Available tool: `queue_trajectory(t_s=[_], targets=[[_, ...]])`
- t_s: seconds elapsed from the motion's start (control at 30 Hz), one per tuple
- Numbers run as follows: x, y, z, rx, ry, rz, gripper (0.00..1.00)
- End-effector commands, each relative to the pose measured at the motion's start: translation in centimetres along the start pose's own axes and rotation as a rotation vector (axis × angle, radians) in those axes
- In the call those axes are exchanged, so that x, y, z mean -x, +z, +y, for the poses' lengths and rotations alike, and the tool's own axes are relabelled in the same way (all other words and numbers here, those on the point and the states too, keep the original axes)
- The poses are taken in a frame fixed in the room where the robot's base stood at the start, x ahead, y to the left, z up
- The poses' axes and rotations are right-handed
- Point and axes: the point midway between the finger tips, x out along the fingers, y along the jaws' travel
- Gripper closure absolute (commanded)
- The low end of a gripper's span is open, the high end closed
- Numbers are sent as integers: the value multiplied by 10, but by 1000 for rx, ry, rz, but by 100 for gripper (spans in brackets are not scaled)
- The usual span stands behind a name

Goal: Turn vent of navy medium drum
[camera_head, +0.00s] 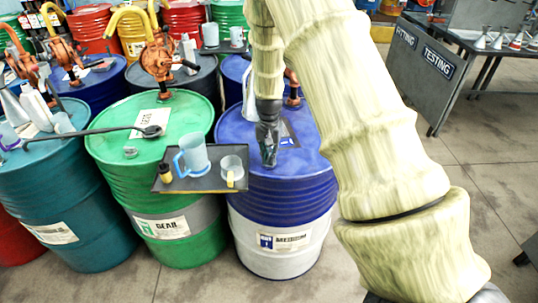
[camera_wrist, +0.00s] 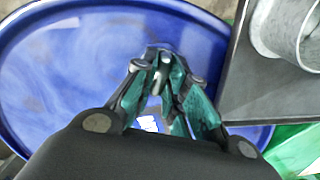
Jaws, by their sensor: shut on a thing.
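The navy medium drum (camera_head: 290,205) stands upright in the middle of the head view, blue above a white lower band with a "MEDIUM" label (camera_head: 284,241). Its blue top also fills much of the wrist view (camera_wrist: 70,80). My gripper (camera_head: 268,158) points down at the drum's top, near its front left. In the wrist view my gripper (camera_wrist: 163,68) has its teal-padded fingers closed together around a small grey vent (camera_wrist: 161,62) on the drum top. The fingers hide most of the vent, so its turn cannot be told.
A dark tray (camera_head: 200,184) with a blue jug (camera_head: 193,155), a clear measuring cup (camera_head: 232,166) and a small bottle (camera_head: 166,172) sits left of my gripper, close to it. A green gear drum (camera_head: 150,185) stands left. Open floor lies right, before the testing table (camera_head: 470,50).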

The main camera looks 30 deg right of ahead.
Motion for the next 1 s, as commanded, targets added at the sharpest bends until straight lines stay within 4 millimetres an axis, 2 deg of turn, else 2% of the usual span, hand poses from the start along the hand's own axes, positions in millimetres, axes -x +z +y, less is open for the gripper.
queue_trajectory(t_s=[0.47, 0.5, 0.6, 1.0], targets=[[3, -3, -1, -13, -3, 7, 100], [3, -3, -1, -13, -3, 7, 78], [2, -2, -1, -12, -2, 6, 64], [6, -1, -1, -11, -2, 3, 64]])
